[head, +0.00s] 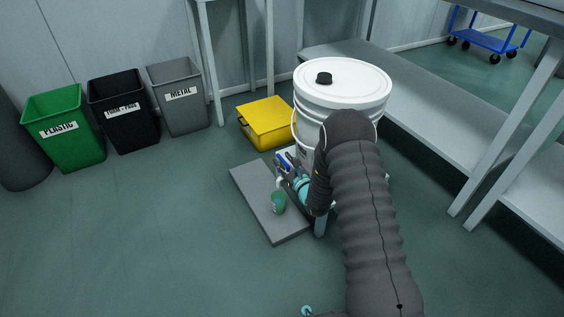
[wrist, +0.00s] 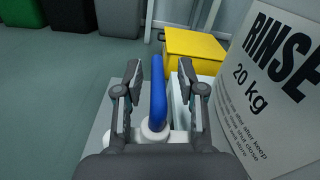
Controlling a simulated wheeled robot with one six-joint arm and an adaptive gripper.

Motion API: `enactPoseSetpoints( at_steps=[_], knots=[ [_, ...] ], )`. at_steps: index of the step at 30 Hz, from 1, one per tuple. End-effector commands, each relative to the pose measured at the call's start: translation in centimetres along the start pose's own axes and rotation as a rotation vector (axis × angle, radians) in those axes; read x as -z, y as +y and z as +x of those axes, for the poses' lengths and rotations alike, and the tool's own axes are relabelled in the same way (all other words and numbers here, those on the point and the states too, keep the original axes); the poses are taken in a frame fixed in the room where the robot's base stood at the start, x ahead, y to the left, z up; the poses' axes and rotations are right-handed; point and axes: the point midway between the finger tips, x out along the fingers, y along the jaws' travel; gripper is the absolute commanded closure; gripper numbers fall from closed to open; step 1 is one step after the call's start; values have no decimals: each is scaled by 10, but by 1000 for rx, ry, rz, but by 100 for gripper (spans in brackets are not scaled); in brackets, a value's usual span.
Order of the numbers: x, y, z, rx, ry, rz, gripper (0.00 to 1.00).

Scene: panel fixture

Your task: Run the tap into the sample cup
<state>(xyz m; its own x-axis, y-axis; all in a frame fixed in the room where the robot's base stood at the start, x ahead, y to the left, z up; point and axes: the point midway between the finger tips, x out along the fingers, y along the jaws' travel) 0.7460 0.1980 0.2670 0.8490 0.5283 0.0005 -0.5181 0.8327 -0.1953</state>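The white drum (head: 338,88) stands upright; its label reads "RINSE 20 kg" in the wrist view (wrist: 275,85). The tap's blue lever (wrist: 158,85) rises from a white tap body (wrist: 154,132); it also shows in the head view (head: 282,163). My gripper (wrist: 160,78) is open around the lever, one finger on each side, with a visible gap to both. In the head view my gripper (head: 291,170) is at the drum's front left, partly hiding the tap. The green sample cup (head: 278,203) stands upright on a grey slab (head: 257,192), below the tap. Its contents cannot be told.
A yellow box (head: 267,121) sits behind the slab, left of the drum. Green (head: 64,127), black (head: 122,112) and grey (head: 178,98) bins stand at the left. A grey bench (head: 420,105) is right of the drum. The floor at front left is clear.

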Motion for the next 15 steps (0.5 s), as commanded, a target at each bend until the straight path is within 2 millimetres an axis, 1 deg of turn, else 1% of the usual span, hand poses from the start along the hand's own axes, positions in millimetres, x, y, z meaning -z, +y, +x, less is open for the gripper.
enactPoseSetpoints(
  at_steps=[2,5,8,15],
  knots=[
    [0,0,-3,0,1,0,61],
    [1,0,-13,0,2,1,61],
    [0,1,-29,0,3,1,61],
    [0,1,-77,-2,2,1,61]
  ],
)
